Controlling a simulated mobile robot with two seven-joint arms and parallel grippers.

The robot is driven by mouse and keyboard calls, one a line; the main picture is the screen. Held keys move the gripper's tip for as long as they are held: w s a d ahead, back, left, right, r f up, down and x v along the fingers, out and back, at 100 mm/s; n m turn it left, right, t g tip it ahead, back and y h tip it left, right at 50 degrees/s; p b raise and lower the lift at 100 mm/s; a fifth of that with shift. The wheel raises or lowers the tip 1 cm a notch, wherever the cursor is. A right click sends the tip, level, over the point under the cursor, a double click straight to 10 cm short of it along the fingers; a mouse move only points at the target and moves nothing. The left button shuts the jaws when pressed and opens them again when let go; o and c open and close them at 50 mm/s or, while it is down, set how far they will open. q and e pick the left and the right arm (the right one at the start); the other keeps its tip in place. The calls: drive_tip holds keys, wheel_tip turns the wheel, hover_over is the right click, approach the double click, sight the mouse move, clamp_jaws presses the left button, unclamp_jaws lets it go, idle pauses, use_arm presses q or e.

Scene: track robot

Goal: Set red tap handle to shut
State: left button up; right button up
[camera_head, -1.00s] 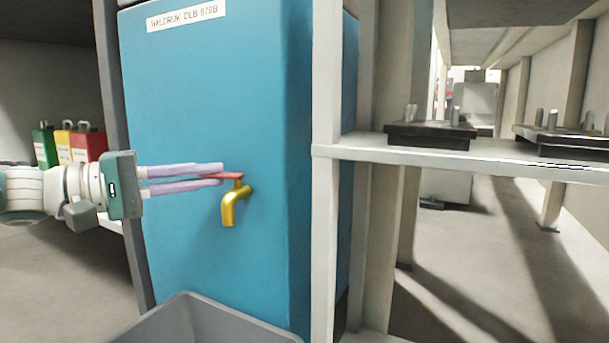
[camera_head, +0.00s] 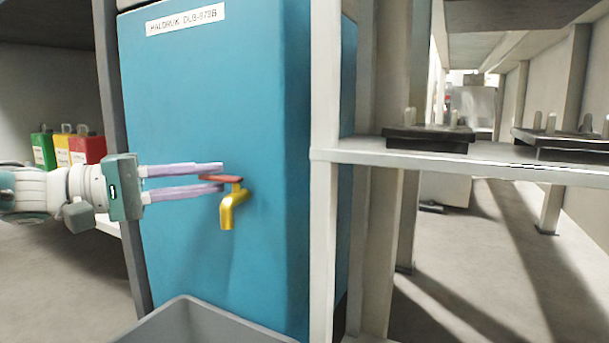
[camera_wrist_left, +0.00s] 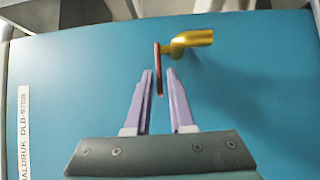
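The red tap handle (camera_head: 222,179) sits on top of a yellow tap (camera_head: 230,206) on the front of a blue cabinet (camera_head: 240,100). The handle points left from the tap, and the spout points down. My left gripper (camera_head: 223,178) comes in from the left with its two pale purple fingers on either side of the handle. In the left wrist view, the red handle (camera_wrist_left: 158,70) is seen edge-on between the fingertips (camera_wrist_left: 159,74), with narrow gaps on both sides. The yellow tap (camera_wrist_left: 190,40) is just beyond the fingertips. My right gripper is not in view.
A grey bin (camera_head: 190,322) stands below the tap. A pale shelf post (camera_head: 325,180) rises just right of the cabinet front. Green, yellow and red canisters (camera_head: 87,148) stand at the left. A shelf (camera_head: 360,152) at the right bears dark trays.

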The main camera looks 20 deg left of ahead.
use_arm(q)
drive_tip(key=shift+s+a, duration=0.1)
drive_tip(key=p+v, duration=0.2)
drive_tip(key=v, duration=0.1)
drive_tip(key=shift+s+a+r, duration=0.15)
drive_tip(key=shift+s+a, duration=0.1)
drive_tip(key=shift+a, duration=0.05)
approach(203, 176)
drive_tip(key=shift+s+f+p, duration=0.1)
drive_tip(key=shift+f+p, duration=0.1)
drive_tip(key=shift+p, duration=0.15)
